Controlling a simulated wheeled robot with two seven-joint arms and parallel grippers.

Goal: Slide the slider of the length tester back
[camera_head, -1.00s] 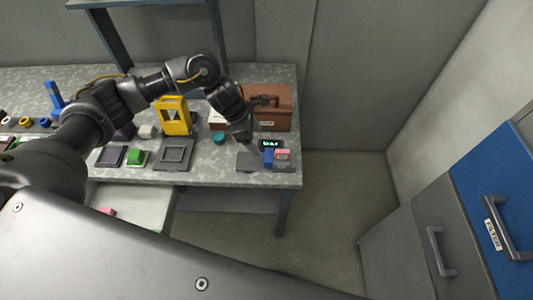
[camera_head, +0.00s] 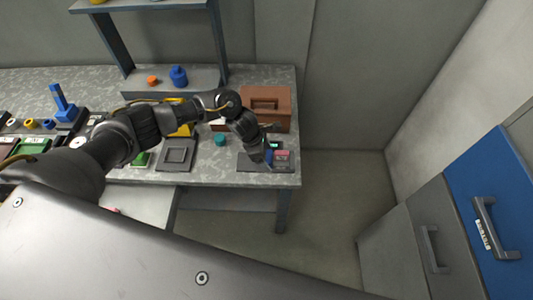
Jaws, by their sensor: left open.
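The length tester (camera_head: 250,161) is a dark flat device at the right end of the table, with a small lit green display. A pink block (camera_head: 282,156) and a blue part (camera_head: 268,156) sit on it; which of these is the slider I cannot tell. My left gripper (camera_head: 264,160) is over the tester, close to the blue part, and partly hides it. The gripper is open; whether it touches the blue part is too small to tell. My right gripper is not in view.
A brown box (camera_head: 278,101) stands behind the tester, with a teal round object (camera_head: 220,139) to the left. A grey frame fixture (camera_head: 176,155) and yellow stand (camera_head: 181,130) lie further left. Blue-fronted drawers (camera_head: 470,190) stand at the right. The table's front edge is close.

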